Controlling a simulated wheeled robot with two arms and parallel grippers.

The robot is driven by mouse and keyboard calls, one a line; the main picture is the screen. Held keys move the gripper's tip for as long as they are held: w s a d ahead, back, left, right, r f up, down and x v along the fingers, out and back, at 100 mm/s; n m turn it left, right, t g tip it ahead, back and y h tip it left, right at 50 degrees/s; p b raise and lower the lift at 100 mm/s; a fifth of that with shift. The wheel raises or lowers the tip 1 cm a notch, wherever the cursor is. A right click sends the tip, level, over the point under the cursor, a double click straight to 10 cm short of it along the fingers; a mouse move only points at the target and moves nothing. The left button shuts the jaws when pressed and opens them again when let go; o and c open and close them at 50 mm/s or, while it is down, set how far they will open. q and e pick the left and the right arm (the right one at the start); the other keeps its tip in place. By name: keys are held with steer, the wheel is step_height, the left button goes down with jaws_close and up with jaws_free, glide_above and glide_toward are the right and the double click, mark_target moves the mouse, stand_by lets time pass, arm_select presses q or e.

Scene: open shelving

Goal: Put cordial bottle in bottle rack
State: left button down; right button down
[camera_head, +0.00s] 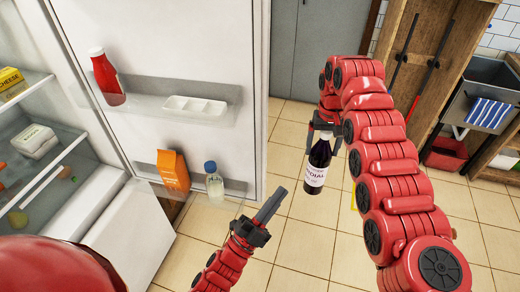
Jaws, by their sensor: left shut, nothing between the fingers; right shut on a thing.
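A dark cordial bottle (317,168) with a white label hangs upright below my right gripper (322,133). My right gripper is shut on its upper part and holds it in the air in front of the open fridge door. My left gripper (270,207) is shut and empty, low in the middle of the view, to the left of the bottle and apart from it. The lower door shelf (238,187) of the fridge, to the left of the bottle, holds an orange carton (173,171) and a clear bottle with a blue cap (214,184).
The upper door shelf (232,93) holds a red bottle (106,77) and a white egg tray (195,106). Fridge shelves with food are at the left. Tiled floor (300,235) lies open below.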

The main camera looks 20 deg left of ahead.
arm_select(q)
steer(key=w+a+f+m+g+y, duration=0.2)
steer(key=w+f+y, duration=0.2)
steer(key=y, duration=0.2)
steer(key=g+y+b, duration=0.1)
steer(key=y+b, duration=0.5)
steer(key=y, duration=0.1)
glide_toward(261, 144)
steer(key=w, duration=0.5)
steer(key=shift+r+p, duration=0.3)
steer(key=shift+w+a+r, duration=0.1)
steer(key=shift+w, duration=0.9)
